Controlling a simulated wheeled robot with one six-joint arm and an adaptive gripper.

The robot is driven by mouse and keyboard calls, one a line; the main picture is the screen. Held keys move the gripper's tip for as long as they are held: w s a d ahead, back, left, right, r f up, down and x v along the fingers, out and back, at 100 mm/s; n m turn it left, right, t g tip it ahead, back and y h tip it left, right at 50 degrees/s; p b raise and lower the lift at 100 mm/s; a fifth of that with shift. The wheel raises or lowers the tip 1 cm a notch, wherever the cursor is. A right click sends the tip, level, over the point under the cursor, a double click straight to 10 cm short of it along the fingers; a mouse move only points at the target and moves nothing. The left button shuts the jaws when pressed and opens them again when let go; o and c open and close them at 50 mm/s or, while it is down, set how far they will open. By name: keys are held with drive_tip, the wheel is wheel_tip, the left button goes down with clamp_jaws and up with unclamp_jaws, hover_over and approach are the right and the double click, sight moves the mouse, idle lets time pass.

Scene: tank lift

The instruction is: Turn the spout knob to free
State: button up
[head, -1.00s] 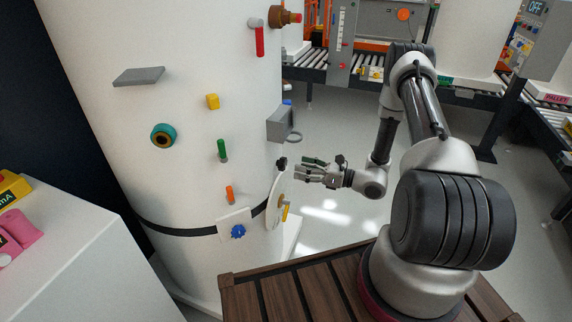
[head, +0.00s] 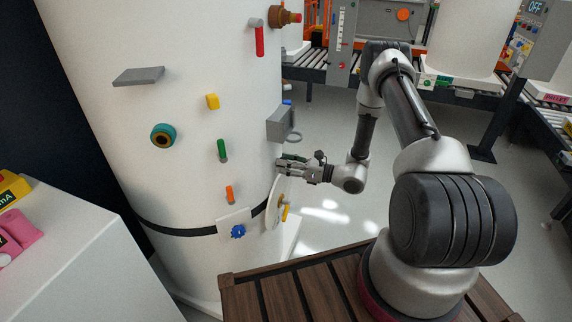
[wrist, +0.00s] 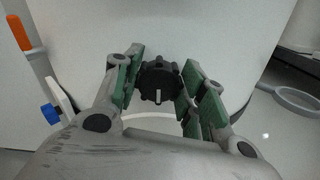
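The black spout knob (wrist: 158,80) shows in the wrist view, on the white tank. It has a short pale pointer mark on its lower part, towards the camera. My gripper (wrist: 160,78) has its green-padded fingers on both sides of the knob, with little or no gap. Whether the pads press on it is unclear. In the head view my gripper (head: 283,166) reaches the right edge of the tank (head: 190,60), and its fingers hide the knob there.
A round white plate with a yellow handle (head: 285,213) sits just below the gripper. A grey box (head: 280,123) with a ring juts out just above. A blue knob (head: 238,231) and an orange peg (head: 230,194) are to the left. The floor right of the tank is clear.

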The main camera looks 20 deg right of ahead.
drive_tip(key=shift+n, duration=0.4)
drive_tip(key=shift+s+a+f+n, duration=0.1)
drive_tip(key=shift+f+n, duration=0.05)
drive_tip(key=shift+n, duration=4.75)
drive_tip(key=shift+s+d+f+n, duration=0.1)
drive_tip(key=shift+f+n, duration=0.05)
drive_tip(key=shift+n, duration=4.75)
drive_tip(key=shift+a+f+n, duration=0.1)
drive_tip(key=shift+f+n, duration=0.05)
drive_tip(key=shift+n, duration=4.75)
drive_tip(key=o, duration=1)
